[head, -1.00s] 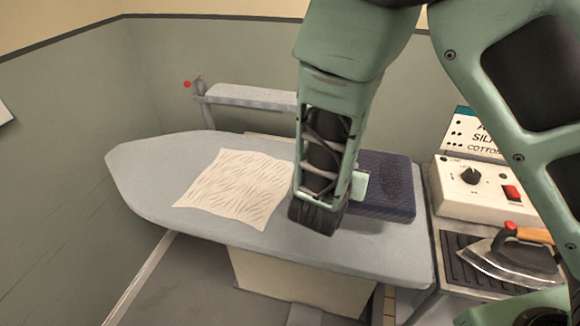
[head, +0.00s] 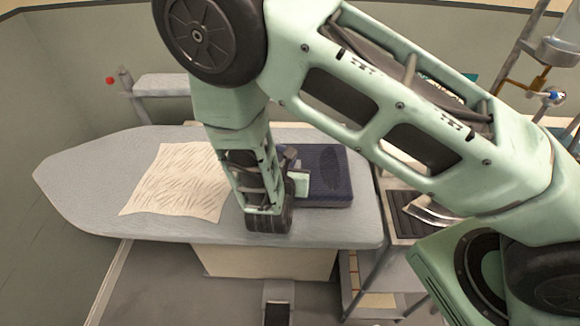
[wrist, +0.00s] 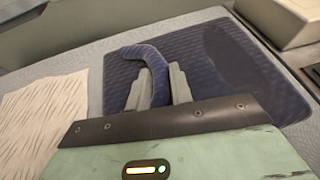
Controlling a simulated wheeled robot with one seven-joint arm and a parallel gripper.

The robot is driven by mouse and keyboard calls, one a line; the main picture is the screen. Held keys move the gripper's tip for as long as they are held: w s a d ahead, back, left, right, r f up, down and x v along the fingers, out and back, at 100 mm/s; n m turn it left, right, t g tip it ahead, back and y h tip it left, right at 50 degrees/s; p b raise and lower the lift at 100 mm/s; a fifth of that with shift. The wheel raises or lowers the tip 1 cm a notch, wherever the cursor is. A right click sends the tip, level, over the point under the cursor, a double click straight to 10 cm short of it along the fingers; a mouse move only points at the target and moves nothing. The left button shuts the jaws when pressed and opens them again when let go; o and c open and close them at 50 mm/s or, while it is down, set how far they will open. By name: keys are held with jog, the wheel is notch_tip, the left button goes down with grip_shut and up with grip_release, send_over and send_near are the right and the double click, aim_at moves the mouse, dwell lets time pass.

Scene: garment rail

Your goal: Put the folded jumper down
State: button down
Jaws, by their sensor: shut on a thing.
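The folded jumper (head: 328,182) is dark blue and flat, with a darker oval patch on top. It is over the right end of the ironing board (head: 85,165), and looks level and on or very close to its surface. In the wrist view the jumper (wrist: 235,85) lies beyond the fingers. My gripper (head: 292,162) is at its left side. In the wrist view my gripper (wrist: 158,88) is shut on a curved roll of the blue fabric, one grey finger on each side. My arm hides part of the jumper's left edge in the head view.
A cream textured cloth (head: 178,182) lies on the board, left of my gripper. A small sleeve board (head: 163,86) stands behind. An iron (head: 432,210) on a dark rest (head: 403,212) is to the right, partly behind my arm. The board's left end is clear.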

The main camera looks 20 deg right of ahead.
jog(key=shift+f, duration=0.55)
jog(key=c, duration=1.2)
grip_release()
jog(key=shift+c, duration=0.2)
jog(key=b+v, duration=0.3)
jog(key=v, duration=0.9)
jog(key=s+d+r+m+g, duration=0.7)
jog(key=s+m+g, duration=0.3)
jog(key=m, duration=0.3)
jog(key=s+a+r+m+g+y, duration=0.1)
jog(key=s+a+r+m+y, duration=0.4)
jog(key=r+m+y, duration=0.2)
jog(key=shift+s+a+m+y, duration=0.2)
jog(key=shift+m+y, duration=0.2)
jog(key=shift+m, duration=0.8)
